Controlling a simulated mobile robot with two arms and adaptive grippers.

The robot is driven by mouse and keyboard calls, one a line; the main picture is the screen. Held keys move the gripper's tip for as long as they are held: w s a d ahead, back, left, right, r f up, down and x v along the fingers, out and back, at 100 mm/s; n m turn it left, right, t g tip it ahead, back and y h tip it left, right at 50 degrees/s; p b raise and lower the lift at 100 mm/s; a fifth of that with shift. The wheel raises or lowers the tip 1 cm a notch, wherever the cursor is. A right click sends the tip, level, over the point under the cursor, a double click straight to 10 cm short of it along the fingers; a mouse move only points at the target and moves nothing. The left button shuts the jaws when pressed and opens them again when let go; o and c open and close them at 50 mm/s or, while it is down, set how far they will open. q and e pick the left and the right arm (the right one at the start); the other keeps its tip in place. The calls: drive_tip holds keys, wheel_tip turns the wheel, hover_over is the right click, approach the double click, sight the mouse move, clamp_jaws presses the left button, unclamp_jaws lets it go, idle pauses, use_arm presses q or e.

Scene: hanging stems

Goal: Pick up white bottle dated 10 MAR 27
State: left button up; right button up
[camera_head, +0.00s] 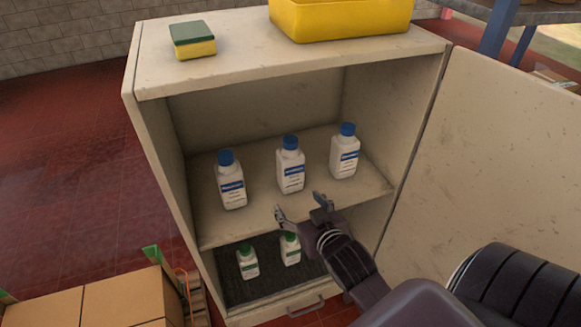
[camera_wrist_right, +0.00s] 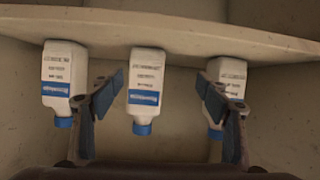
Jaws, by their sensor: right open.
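Three white bottles with blue caps and blue-banded labels stand in a row on the cabinet's upper shelf (camera_head: 215,232): a left one (camera_head: 231,183), a middle one (camera_head: 290,168) and a right one (camera_head: 344,155). The date print is too small to read, so I cannot tell which is 10 MAR 27. My right gripper (camera_head: 300,206) is open and empty, just in front of the middle bottle. In the right wrist view the bottles appear upside down; one bottle (camera_wrist_right: 146,82) lies between the open fingers (camera_wrist_right: 157,92), and another is partly hidden by a finger. My left gripper is not in view.
Two white bottles with green caps (camera_head: 247,262) (camera_head: 290,248) stand on the dark lower shelf. The open cabinet door (camera_head: 500,170) is at the right. A sponge (camera_head: 192,39) and yellow bin (camera_head: 340,20) sit on top. Cardboard boxes (camera_head: 110,300) stand at lower left.

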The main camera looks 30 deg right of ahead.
sight(293, 157)
drive_tip(key=w+d+r+t, duration=0.1)
drive_tip(key=r, duration=0.1)
drive_tip(key=w+d+r+t, duration=0.1)
drive_tip(key=w+r, duration=0.1)
drive_tip(key=r, duration=0.1)
drive_tip(key=w+d+r+t+h, duration=0.1)
drive_tip(key=r, duration=0.1)
drive_tip(key=shift+w+d+r+m+t, duration=0.15)
drive_tip(key=shift+d+r+m+t, duration=0.05)
drive_tip(key=shift+d+m+t, duration=0.2)
drive_tip(key=p+x, duration=0.2)
drive_tip(key=x, duration=0.4)
drive_tip(key=shift+w+a, duration=0.15)
drive_tip(key=shift+w, duration=0.15)
drive_tip(key=shift+w+f, duration=0.2)
drive_tip(key=shift+w, duration=0.3)
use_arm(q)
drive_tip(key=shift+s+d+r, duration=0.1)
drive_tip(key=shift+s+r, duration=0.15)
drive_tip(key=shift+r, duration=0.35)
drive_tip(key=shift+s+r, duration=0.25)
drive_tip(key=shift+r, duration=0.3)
use_arm(e)
drive_tip(key=shift+c, duration=0.7)
clamp_jaws()
drive_tip(key=shift+r, duration=0.15)
